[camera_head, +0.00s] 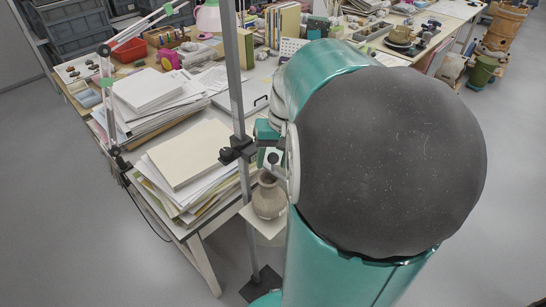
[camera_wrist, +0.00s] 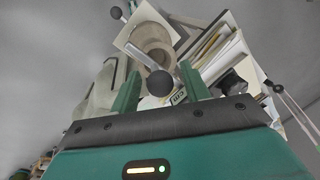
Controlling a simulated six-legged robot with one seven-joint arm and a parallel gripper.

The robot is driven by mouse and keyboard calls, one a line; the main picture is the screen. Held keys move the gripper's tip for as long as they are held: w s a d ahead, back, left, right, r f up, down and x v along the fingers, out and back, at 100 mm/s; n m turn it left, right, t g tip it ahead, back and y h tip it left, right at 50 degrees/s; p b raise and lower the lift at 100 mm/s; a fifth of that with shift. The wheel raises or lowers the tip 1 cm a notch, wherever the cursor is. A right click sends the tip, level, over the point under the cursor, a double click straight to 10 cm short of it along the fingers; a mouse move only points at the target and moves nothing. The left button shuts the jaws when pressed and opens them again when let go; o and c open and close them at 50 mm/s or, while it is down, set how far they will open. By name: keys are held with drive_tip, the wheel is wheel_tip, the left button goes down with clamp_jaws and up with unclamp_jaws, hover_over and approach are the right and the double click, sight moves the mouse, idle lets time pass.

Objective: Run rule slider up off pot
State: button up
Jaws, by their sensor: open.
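The rule (camera_head: 236,85) is a tall grey upright on a dark foot. Its dark slider (camera_head: 238,150) is clamped partway up, with a small knob (camera_head: 273,158) reaching out above the pot. The grey-brown pot (camera_head: 269,198) stands upright on a small pale platform. In the wrist view the pot's round mouth (camera_wrist: 153,42) lies beyond my fingers. My gripper (camera_wrist: 160,68) is open, with a green finger on either side of a black ball knob (camera_wrist: 160,83) on a pale bar. I cannot tell whether the fingers touch it. My arm hides part of the space beside the pot.
A worktable beside the rule carries stacked papers (camera_head: 188,152), more papers (camera_head: 150,90) and a red tray (camera_head: 129,50). A thin jointed stand (camera_head: 106,90) rises at the table's left edge. Clear floor (camera_head: 110,240) lies in front of the table.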

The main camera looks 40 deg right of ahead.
clamp_jaws()
wheel_tip(320, 180, up, 10)
drive_tip(key=shift+r, duration=0.15)
idle(0.3)
unclamp_jaws()
wheel_tip(320, 180, up, 14)
drive_tip(key=s+d, duration=0.1)
drive_tip(key=d, duration=0.1)
drive_tip(key=shift+s+f, duration=0.25)
